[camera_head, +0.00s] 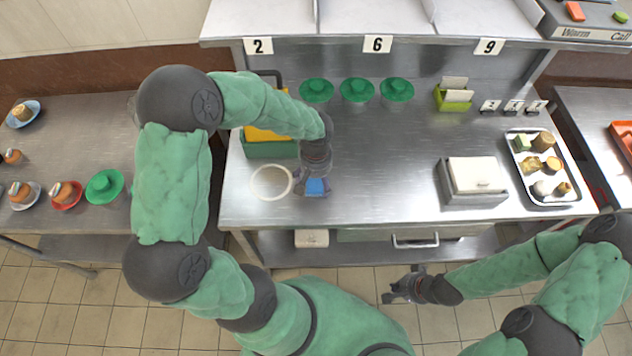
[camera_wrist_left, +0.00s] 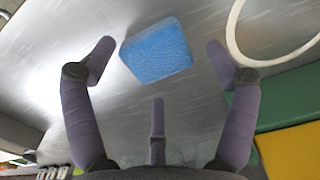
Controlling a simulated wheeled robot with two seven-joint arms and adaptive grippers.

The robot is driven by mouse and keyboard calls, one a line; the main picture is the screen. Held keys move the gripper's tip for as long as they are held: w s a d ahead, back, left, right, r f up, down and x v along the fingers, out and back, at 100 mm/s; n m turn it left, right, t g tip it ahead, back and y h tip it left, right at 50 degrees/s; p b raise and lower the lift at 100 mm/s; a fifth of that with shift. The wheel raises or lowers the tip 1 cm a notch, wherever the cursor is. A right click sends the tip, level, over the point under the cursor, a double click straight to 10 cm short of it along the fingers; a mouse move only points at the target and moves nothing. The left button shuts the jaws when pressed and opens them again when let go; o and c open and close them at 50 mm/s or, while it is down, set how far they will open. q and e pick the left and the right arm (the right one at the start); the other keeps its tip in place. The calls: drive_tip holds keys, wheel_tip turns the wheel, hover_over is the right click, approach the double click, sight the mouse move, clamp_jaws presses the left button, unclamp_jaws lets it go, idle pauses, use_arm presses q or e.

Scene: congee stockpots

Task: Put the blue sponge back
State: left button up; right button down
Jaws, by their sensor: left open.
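The blue sponge (camera_head: 317,187) lies on the steel counter (camera_head: 370,190), near its front edge and left of the middle. In the left wrist view the sponge (camera_wrist_left: 158,52) sits between and slightly beyond the spread fingertips, with bare metal around it. My left gripper (camera_head: 314,183) is open above the sponge, and its fingers do not close on it. The gripper and wrist partly cover the sponge in the head view. My right gripper (camera_head: 398,287) hangs in front of the counter, away from the sponge, and is too small to read.
A white ring-shaped item (camera_head: 272,182) lies just left of the sponge. Behind it stands a green box (camera_head: 268,150) with yellow contents, partly hidden by my arm. A grey box with a white lid (camera_head: 474,175) and a food tray (camera_head: 541,167) stand right. The counter's middle is clear.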

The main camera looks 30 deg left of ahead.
sight(316, 185)
use_arm(q)
wheel_tip(316, 185, up, 9)
drive_tip(key=p, duration=0.2)
use_arm(e)
wheel_tip(316, 185, up, 2)
drive_tip(key=shift+r, duration=0.15)
idle(0.4)
